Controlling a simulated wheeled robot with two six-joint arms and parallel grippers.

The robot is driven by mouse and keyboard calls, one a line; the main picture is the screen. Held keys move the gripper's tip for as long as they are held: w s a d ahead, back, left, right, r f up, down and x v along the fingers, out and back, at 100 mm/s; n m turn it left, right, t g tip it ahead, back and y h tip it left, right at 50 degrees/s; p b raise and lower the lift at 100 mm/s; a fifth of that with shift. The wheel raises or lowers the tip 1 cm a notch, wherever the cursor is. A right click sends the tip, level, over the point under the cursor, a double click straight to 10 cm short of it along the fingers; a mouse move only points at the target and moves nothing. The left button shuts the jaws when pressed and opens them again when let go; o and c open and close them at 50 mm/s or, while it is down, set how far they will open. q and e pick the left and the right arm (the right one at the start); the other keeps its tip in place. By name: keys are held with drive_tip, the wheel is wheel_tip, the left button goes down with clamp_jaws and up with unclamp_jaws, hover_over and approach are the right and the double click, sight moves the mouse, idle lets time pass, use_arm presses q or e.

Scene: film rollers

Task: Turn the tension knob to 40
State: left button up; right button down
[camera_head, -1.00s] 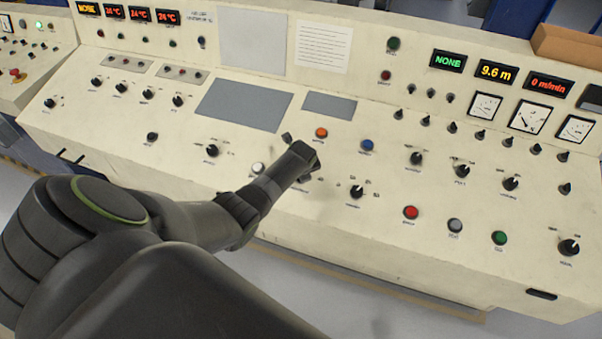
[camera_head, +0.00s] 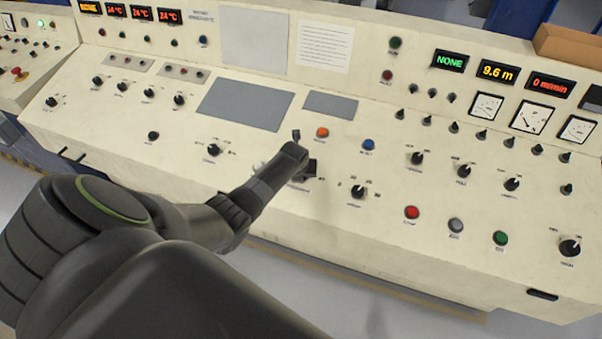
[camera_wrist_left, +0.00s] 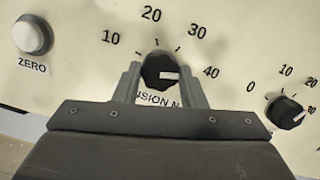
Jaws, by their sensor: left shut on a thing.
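The tension knob (camera_wrist_left: 152,66) is black with a white pointer and shows in the left wrist view. Its label is partly covered, with "SION N" readable. Numbers 10, 20, 30 and 40 stand around it. The white pointer (camera_wrist_left: 170,75) points right, roughly toward the 40 and tilted slightly below it. My left gripper (camera_wrist_left: 160,72) has one finger on each side of the knob and is shut on it. In the head view my left gripper (camera_head: 304,152) is at the panel and hides the knob. My right gripper is not in view.
A white ZERO button (camera_wrist_left: 33,36) is left of the knob. Another black knob (camera_wrist_left: 285,111) is to the right. An orange button (camera_head: 322,132) and a blue button (camera_head: 369,144) sit behind the gripper. A red button (camera_head: 412,212) is farther right on the cream console (camera_head: 380,260).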

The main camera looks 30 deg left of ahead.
use_arm(q)
drive_tip(key=o, duration=1)
drive_tip(key=shift+s+r, duration=0.1)
drive_tip(key=shift+r, duration=0.1)
drive_tip(key=shift+b+v, duration=0.35)
drive_tip(key=shift+v, duration=0.6)
drive_tip(key=b+v, duration=0.1)
drive_tip(key=v, duration=1.4)
drive_tip(key=shift+b, duration=0.3)
